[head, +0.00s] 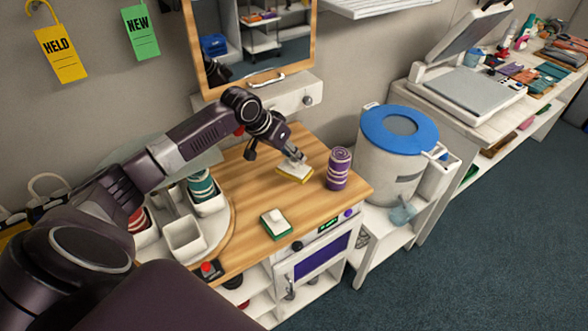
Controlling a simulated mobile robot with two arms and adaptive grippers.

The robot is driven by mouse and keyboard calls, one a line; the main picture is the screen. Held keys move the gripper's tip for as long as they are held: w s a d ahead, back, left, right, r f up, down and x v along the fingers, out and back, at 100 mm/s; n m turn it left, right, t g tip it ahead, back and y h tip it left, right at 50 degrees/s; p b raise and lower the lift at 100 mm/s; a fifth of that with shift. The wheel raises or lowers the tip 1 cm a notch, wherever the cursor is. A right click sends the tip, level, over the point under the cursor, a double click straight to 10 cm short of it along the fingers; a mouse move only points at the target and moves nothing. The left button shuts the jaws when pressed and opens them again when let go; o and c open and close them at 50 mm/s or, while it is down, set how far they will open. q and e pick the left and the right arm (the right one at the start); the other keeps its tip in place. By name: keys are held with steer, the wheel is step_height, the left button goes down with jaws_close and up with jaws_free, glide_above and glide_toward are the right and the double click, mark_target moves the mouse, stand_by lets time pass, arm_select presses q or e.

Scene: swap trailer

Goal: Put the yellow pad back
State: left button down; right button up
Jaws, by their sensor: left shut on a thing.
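The yellow pad (292,178) has a pale top and a yellow lower edge. It is at the back right part of the wooden counter top (262,186), beside a purple striped roll. My left gripper (295,160) reaches down from above and is shut on the pad's top. I cannot tell whether the pad touches the counter. A green pad (277,224) with a white block on top lies near the counter's front edge. My right gripper is not in view.
The purple striped roll (339,169) stands close right of the yellow pad. A round tray (222,236) with white cups is at the left. A bin with a blue lid (398,128) stands right of the counter. The counter's middle is clear.

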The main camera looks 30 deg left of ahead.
mark_target(291, 167)
arm_select(q)
step_height(291, 167, down, 2)
steer(key=shift+f, duration=0.5)
step_height(291, 167, down, 3)
steer(key=shift+f+p, duration=0.2)
steer(key=shift+p, duration=0.4)
steer(key=shift+f, duration=0.45)
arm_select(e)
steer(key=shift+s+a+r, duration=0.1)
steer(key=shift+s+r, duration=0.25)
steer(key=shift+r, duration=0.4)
arm_select(q)
steer(key=c, duration=1.7)
jaws_free()
steer(key=shift+f, duration=0.1)
